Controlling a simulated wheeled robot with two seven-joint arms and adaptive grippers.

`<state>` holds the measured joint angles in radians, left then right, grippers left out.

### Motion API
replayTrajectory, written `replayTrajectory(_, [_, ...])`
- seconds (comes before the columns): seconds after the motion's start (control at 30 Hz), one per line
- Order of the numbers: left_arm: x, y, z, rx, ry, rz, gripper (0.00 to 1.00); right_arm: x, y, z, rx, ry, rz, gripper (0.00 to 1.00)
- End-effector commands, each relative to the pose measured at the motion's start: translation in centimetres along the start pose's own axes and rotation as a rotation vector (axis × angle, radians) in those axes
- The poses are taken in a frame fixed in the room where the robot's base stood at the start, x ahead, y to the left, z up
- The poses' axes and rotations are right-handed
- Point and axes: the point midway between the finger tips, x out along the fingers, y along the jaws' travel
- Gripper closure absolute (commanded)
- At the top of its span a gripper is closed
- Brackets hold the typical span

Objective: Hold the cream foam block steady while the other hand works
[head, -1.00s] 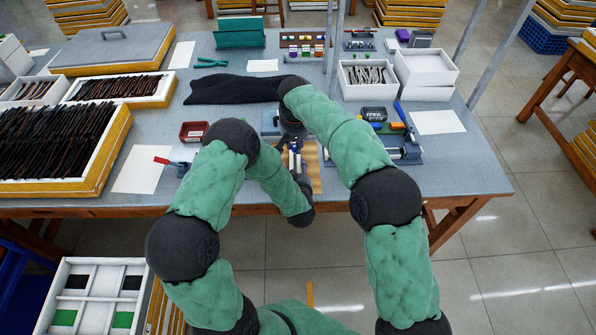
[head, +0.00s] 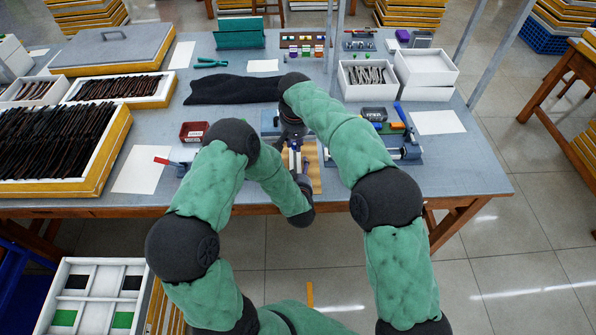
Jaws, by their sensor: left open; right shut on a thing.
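My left gripper (head: 297,166) is the lower one, over a tan wooden board (head: 315,172) at the bench's front edge. It is open, and its fingers are small and partly hidden by my forearm. My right gripper (head: 291,133) points down just beyond it, close to the same spot. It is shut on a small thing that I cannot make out. Small pale pieces show between the two grippers, but I cannot tell whether one of them is the cream foam block. My arms hide much of this area.
A blue-grey fixture (head: 406,147) stands right of my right arm. A red tray (head: 194,131) and a white sheet (head: 143,170) lie to the left. A black cloth (head: 232,90) lies behind. Boxes of dark frames (head: 52,140) fill the left end. A white box (head: 366,80) stands back right.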

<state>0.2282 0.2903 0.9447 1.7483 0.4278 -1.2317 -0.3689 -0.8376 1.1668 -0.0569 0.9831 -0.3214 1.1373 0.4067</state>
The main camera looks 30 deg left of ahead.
Motion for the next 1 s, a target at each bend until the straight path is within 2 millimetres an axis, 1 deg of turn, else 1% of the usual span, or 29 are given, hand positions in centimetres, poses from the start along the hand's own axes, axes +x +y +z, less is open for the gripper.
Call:
replayTrajectory(0.17, [-1.1,0.1,0.1,0.001,-0.003,0.002,0.18,0.0,0.0,0.0,0.0,0.0,0.0,1.0])
replayTrajectory(0.4, [-4.5,0.1,0.0,0.002,0.0,0.003,0.18,0.0,0.0,0.0,0.0,0.0,0.0,1.0])
replayTrajectory(0.6, [-6.9,0.1,0.0,0.0,0.0,0.002,0.18,0.0,0.0,0.0,0.0,0.0,0.0,1.0])
replayTrajectory(0.8, [-7.9,0.0,0.0,0.0,0.0,0.001,0.18,0.0,0.0,0.0,0.0,0.0,0.0,1.0])
replayTrajectory(1.0, [-8.0,0.0,0.0,0.0,0.0,0.0,0.18,0.0,0.0,0.0,0.0,0.0,0.0,1.0])
